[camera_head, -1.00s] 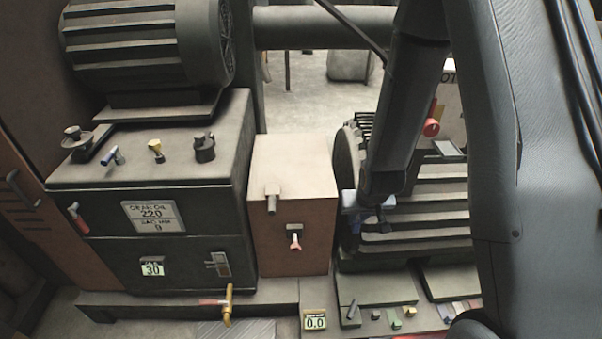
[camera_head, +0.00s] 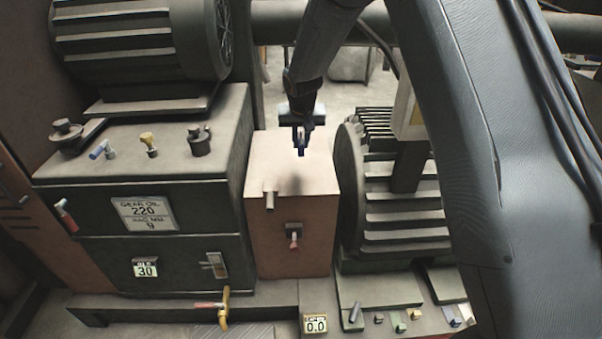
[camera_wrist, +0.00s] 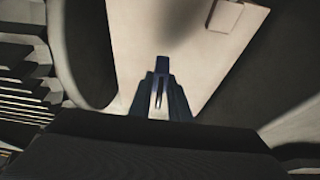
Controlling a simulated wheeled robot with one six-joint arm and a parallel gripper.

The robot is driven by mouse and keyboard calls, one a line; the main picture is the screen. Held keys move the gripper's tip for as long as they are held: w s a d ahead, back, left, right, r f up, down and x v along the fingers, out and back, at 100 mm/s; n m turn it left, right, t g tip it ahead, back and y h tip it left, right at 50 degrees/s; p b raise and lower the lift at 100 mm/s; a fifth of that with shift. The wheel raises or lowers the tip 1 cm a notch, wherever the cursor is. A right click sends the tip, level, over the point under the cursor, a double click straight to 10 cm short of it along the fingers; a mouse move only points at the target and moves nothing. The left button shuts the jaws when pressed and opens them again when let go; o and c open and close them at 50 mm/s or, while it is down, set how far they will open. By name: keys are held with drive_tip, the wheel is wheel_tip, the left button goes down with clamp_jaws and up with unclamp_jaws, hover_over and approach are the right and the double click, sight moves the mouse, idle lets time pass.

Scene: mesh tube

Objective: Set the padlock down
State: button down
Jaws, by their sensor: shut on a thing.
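My gripper (camera_head: 301,146) points down above the top of the reddish-brown box (camera_head: 290,230) in the head view. It is shut on a small dark blue piece, which I take to be the padlock; the fingers hide most of it, and its shape is unclear. In the wrist view, a dark blue block (camera_wrist: 162,65) shows at the tips of my gripper (camera_wrist: 161,95). The pale box top (camera_wrist: 125,45) lies beyond the fingertips, and a soft shadow falls on it. A gap seems to remain below the fingertips.
The dark gear oil cabinet (camera_head: 150,190), with caps and valves on top, stands left of the box. A finned motor (camera_head: 410,220) stands close on the right. A stub handle (camera_head: 270,198) and a red-tipped switch (camera_head: 293,238) project from the box front.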

wheel_tip(320, 180, down, 9)
drive_tip(key=shift+r+p, duration=0.1)
drive_tip(key=shift+p, duration=0.6)
drive_tip(key=c, duration=1.7)
unclamp_jaws()
drive_tip(key=shift+f, duration=0.2)
drive_tip(key=shift+o, duration=0.2)
drive_tip(key=shift+r, duration=0.1)
drive_tip(key=shift+r, duration=0.15)
drive_tip(key=b+v, duration=0.2)
drive_tip(key=v, duration=1)
drive_tip(key=s+d+g, duration=0.1)
drive_tip(key=s+d, duration=0.4)
drive_tip(key=s, duration=0.6)
drive_tip(key=s+d+r+g, duration=0.1)
drive_tip(key=s+d, duration=0.4)
drive_tip(key=s, duration=0.6)
drive_tip(key=s+d+r+g, duration=0.1)
drive_tip(key=s+d, duration=0.4)
drive_tip(key=s, duration=0.7)
drive_tip(key=shift+r+g, duration=0.25)
drive_tip(key=shift+g, duration=0.45)
